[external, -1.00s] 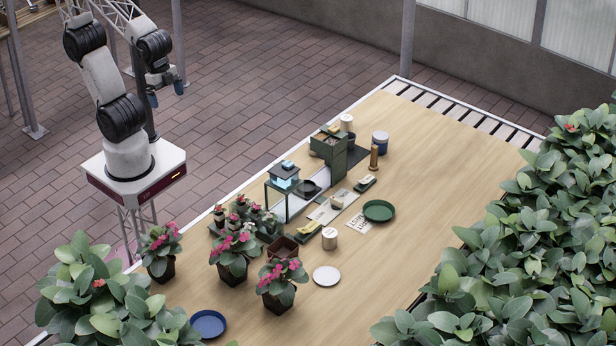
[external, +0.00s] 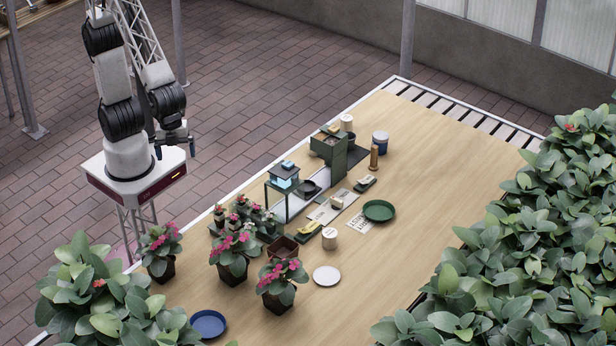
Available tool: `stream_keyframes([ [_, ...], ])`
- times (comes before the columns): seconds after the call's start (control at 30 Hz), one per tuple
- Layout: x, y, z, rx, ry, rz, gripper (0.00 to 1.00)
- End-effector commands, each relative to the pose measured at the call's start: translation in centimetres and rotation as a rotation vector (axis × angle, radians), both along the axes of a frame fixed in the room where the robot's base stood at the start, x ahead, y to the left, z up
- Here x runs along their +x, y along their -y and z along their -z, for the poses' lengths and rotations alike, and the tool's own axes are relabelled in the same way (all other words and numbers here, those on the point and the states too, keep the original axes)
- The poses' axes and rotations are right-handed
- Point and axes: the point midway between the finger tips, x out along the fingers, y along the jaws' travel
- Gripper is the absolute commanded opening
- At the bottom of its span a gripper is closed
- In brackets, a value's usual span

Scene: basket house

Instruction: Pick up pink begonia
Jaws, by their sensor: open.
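Three larger pink-flowered plants in dark square pots stand at the near left of the wooden table: a left one (external: 160,248), a middle one (external: 233,256) and a right one (external: 280,281). Several small pink-flowered plants (external: 240,212) stand behind them. I cannot tell from the picture which of these is the begonia. My gripper (external: 175,152) is open and empty, pointing down. It is beside my base, beyond the table's left edge, well away from all the plants.
A blue plate (external: 208,324), a white plate (external: 326,276), an empty brown pot (external: 282,248) and a white cup (external: 329,238) lie near the plants. A lantern-like stand (external: 284,188) and a green box (external: 329,150) rise behind. The table's right side (external: 450,170) is clear.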

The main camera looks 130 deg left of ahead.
Motion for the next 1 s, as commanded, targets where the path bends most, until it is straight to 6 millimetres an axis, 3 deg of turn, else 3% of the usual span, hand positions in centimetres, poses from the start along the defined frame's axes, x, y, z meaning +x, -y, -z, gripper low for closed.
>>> stream_keyframes([
  [0.5, 6.7, 10.5, 8.6, 0.042, -0.049, 0.396, 1.0],
  [0.8, 8.9, 16.9, 14.7, 0.062, -0.074, 0.621, 1.0],
  [1.0, 9.5, 19.7, 17.6, 0.07, -0.084, 0.722, 1.0],
])
